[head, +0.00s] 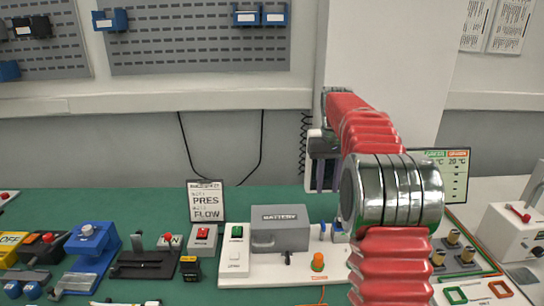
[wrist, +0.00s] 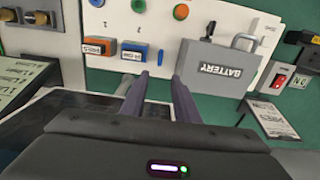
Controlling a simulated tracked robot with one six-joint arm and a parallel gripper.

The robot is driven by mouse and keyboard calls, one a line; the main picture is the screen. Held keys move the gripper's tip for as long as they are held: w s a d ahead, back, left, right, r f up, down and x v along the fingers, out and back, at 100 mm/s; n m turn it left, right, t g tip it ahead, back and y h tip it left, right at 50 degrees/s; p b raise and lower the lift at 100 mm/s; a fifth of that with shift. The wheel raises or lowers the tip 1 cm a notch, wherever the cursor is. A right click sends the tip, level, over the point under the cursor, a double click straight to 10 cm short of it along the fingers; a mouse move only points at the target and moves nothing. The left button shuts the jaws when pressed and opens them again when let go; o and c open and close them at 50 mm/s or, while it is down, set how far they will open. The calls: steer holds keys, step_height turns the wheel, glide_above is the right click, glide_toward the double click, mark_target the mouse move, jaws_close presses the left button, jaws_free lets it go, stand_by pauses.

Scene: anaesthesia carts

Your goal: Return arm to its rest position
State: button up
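My arm is red with a silver joint and reaches up and forward over the bench in the head view, right of centre. My gripper (head: 325,188) hangs at its far end, fingers pointing down, partly hidden by the arm. In the wrist view my gripper (wrist: 159,77) shows two grey-purple fingers standing apart with nothing held between them. Beyond the fingertips is the white panel with the grey battery box (wrist: 218,68). The same battery box (head: 280,236) stands left of the arm in the head view.
A green bench top (head: 150,208) carries a PRES FLOW sign (head: 206,203), a blue fixture (head: 88,246), a black lever unit (head: 146,262) and red and green switches. A gauge board (head: 456,178) and brass fittings (head: 454,238) stand right of the arm. A pale pillar (head: 395,60) rises behind it.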

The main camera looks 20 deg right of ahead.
steer(key=s+a+f, duration=0.2)
steer(key=s+f, duration=0.1)
steer(key=f, duration=0.2)
steer(key=s+a+r+n+t, duration=0.1)
steer(key=s+a+t, duration=0.1)
steer(key=s+a, duration=0.4)
steer(key=s+a+r+t, duration=0.1)
steer(key=s+a, duration=0.6)
steer(key=s, duration=0.6)
steer(key=s+a+r+n+t, duration=0.1)
steer(key=s+a+r+t, duration=0.1)
steer(key=s+a, duration=0.5)
steer(key=shift+s+n+t, duration=0.3)
steer(key=shift+s, duration=1.45)
